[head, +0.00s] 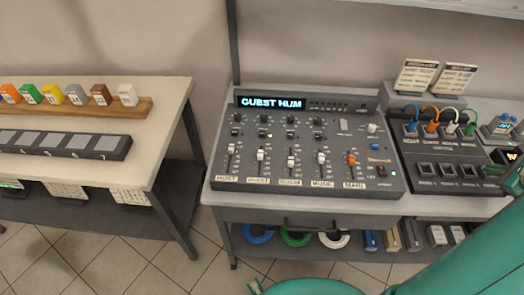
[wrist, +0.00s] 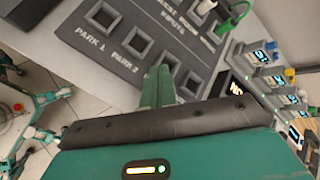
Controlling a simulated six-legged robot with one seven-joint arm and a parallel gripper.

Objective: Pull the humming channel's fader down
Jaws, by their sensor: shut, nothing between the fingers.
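The grey mixer (head: 300,190) stands on the bench in the middle of the head view. Its lit display (head: 270,103) appears to read "GUEST HUM". The second fader from the left, the white-capped guest fader (head: 260,155), has a label that seems to read GUEST. Its cap sits toward the upper part of its slot, with the host fader (head: 231,149) to its left. My gripper (wrist: 157,85) shows in the wrist view, shut and empty, over the patch panel (wrist: 190,38) by the PARK 2 socket. Whether it touches the panel I cannot tell. The head view does not show my fingers.
More faders stand right of the guest one: room (head: 291,163), music (head: 321,158) and orange main (head: 351,160). The patch panel's coloured cables (head: 450,122) stand up right of the mixer. A side table (head: 165,130) is at left, with a floor gap between.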

